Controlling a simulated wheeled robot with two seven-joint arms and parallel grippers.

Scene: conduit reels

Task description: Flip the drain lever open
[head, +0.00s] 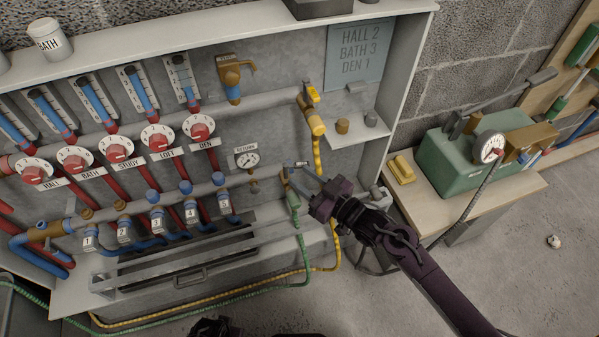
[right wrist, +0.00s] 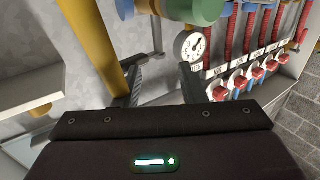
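The drain valve (head: 286,172) is a small brass fitting at the right end of the lower pipe, with a green hose connector (head: 294,203) below it. A small lever with a blue part (head: 297,164) shows beside it; its exact angle is hard to tell. My right gripper (head: 302,179) is at this valve, its fingers pointing left, close to the lever. In the right wrist view its two fingers (right wrist: 163,92) stand apart with nothing clearly between them; a green piece (right wrist: 207,10) and a blue tip (right wrist: 125,8) show beyond. A dark part of my left arm (head: 215,326) shows at the bottom edge; its fingers are unclear.
The return gauge (head: 246,158) is left of the valve. A yellow hose (head: 317,155) hangs from a yellow valve (head: 311,118) close behind my right gripper. Several red dials and blue-handled valves line the manifold to the left. A green pump box (head: 470,155) stands on the right bench.

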